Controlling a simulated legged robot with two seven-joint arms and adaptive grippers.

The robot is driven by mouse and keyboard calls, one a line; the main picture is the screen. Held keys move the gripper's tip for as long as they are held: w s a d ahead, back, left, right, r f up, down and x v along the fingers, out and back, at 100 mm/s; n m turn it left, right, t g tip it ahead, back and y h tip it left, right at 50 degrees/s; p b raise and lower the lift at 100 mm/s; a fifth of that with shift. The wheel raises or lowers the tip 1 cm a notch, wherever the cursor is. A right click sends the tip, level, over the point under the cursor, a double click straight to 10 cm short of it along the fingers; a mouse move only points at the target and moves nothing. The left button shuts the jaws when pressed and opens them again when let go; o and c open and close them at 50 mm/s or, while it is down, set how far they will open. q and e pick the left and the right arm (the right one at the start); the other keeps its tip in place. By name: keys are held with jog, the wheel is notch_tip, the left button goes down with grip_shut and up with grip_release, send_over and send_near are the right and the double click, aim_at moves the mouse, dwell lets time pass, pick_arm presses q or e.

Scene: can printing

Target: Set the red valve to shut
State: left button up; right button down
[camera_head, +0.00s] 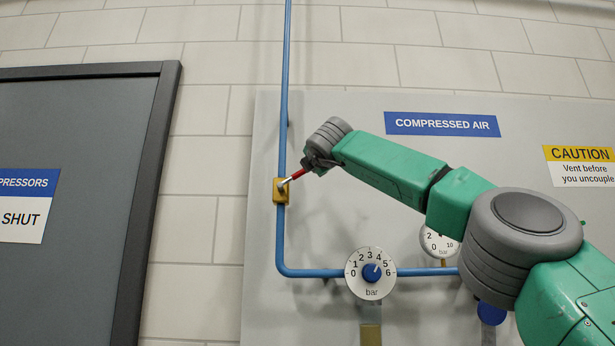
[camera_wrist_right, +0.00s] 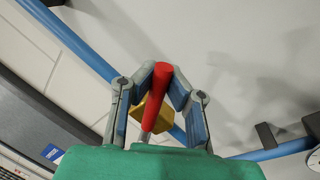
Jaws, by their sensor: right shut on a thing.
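The valve has a yellow body (camera_head: 280,191) on the vertical blue pipe at the left of the grey panel in the head view. Its red handle (camera_head: 297,174) points up and to the right from the body, at a slant to the pipe. My right gripper (camera_head: 314,165) is at the handle's outer end. In the right wrist view, the fingers of my right gripper (camera_wrist_right: 162,85) are shut on the red handle (camera_wrist_right: 155,98) from both sides. The yellow body (camera_wrist_right: 161,117) shows behind it, partly hidden. My left gripper is not in view.
The blue pipe (camera_head: 283,236) bends right at the bottom to a dial knob (camera_head: 371,272) marked in bar. A gauge (camera_head: 434,242) is partly behind my right arm. A COMPRESSED AIR sign (camera_head: 442,124) is above. A dark-framed door (camera_head: 80,200) stands left.

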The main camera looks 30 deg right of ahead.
notch_tip(320, 180, down, 6)
jog(key=d+m+h+b, duration=0.1)
jog(key=m+h+b, duration=0.1)
jog(key=m+b, duration=0.5)
jog(key=shift+s+d+m+g, duration=0.2)
jog(key=shift+s+m+g, duration=0.15)
jog(key=shift+m, duration=0.25)
jog(key=c, duration=1.5)
grip_release()
jog(key=shift+w, duration=0.1)
jog(key=shift+c, duration=0.2)
jog(key=v, duration=1.1)
jog(key=shift+a+f, duration=0.15)
jog(key=shift+a, duration=0.05)
